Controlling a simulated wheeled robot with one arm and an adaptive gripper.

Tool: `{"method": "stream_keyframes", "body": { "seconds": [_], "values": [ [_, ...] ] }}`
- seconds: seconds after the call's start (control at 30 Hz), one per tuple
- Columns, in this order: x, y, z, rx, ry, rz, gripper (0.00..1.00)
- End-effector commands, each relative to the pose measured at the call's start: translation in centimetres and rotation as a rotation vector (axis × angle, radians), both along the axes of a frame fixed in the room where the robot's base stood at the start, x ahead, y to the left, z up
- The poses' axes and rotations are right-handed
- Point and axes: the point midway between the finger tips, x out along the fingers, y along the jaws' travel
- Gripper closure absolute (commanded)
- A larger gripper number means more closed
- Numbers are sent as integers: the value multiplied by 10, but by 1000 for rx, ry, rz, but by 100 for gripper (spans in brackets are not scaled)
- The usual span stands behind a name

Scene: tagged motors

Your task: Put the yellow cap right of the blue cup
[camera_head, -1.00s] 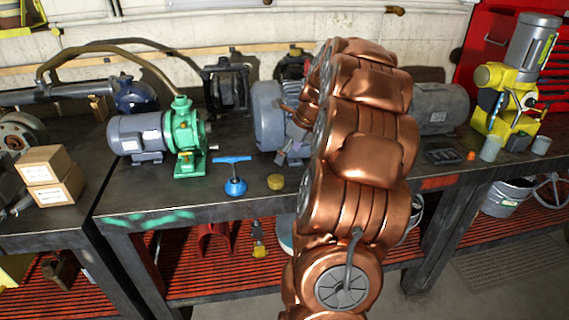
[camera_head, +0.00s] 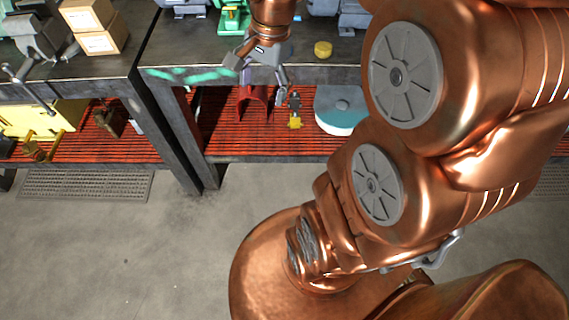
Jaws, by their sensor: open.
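The yellow cap (camera_head: 322,48) sits on the dark workbench top, right of my gripper and close to the bench's front edge. My gripper (camera_head: 257,75) hangs over the front edge of the bench, pointing down. Its fingers are spread and nothing shows between them. It is apart from the cap, to its left. No blue cup can be made out in the current view; the right part of the bench is outside the frame or behind my arm.
The workbench (camera_head: 187,52) has a red slatted lower shelf (camera_head: 225,140) with a pale blue-topped round container (camera_head: 340,108). Two cardboard boxes (camera_head: 95,28) stand on the left bench. A green pump base (camera_head: 234,20) is behind my gripper. My arm blocks the right side.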

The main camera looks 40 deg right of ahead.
Motion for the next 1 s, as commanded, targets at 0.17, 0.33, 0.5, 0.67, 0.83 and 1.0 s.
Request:
{"method": "stream_keyframes", "body": {
  "seconds": [0.17, 0.33, 0.5, 0.67, 0.83, 1.0],
  "values": [
    [-64, 46, -10, -44, 26, 479, 22],
    [-120, 66, -23, -61, 55, 880, 22],
    [-154, 71, -32, -62, 77, 1129, 22],
    [-165, 72, -35, -60, 82, 1211, 22],
    [-165, 72, -35, -60, 83, 1214, 22],
    [-165, 72, -35, -59, 83, 1212, 24]
  ]
}}
